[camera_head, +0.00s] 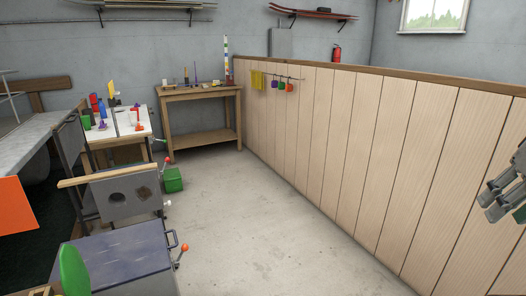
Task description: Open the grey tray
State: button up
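A grey-blue flat-topped unit (125,255) stands at the lower left, with a dark bar handle (173,239) on its right side. It is the closest match I see to the grey tray, but I cannot tell for sure. Its front face is mostly out of sight, and I see no gap that shows it open. My gripper (487,206) is at the right edge, in front of the wooden panelling and far from the unit. Its two grey fingers look apart, with nothing between them.
An orange-knobbed lever (182,254) sticks out beside the unit. Behind it are a grey panel with a round hole (118,197), a green box (173,180) and a cluttered white-topped table (128,125). A wooden table (198,92) stands at the back. The concrete floor (260,235) in the middle is clear.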

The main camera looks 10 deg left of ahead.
aim_at(117, 198)
jog(key=i+u, duration=0.15)
jog(key=i, duration=0.5)
jog(key=i+u, duration=0.1)
jog(key=i, duration=0.55)
jog(key=i+l+u, duration=0.15)
jog(key=i, duration=0.5)
jog(key=i+l+u, duration=0.1)
jog(key=i, duration=0.55)
jog(key=i+j+u, duration=0.1)
jog(key=i+u, duration=0.3)
jog(key=i, duration=0.15)
jog(key=i+u, duration=0.4)
jog(key=i+l+u, duration=0.45)
jog(key=i, duration=0.15)
jog(key=i+l+u, duration=0.4)
jog(key=i+j+u, duration=0.1)
jog(key=u, duration=1.45)
jog(key=k+j+z, duration=0.25)
jog(key=k+j, duration=0.8)
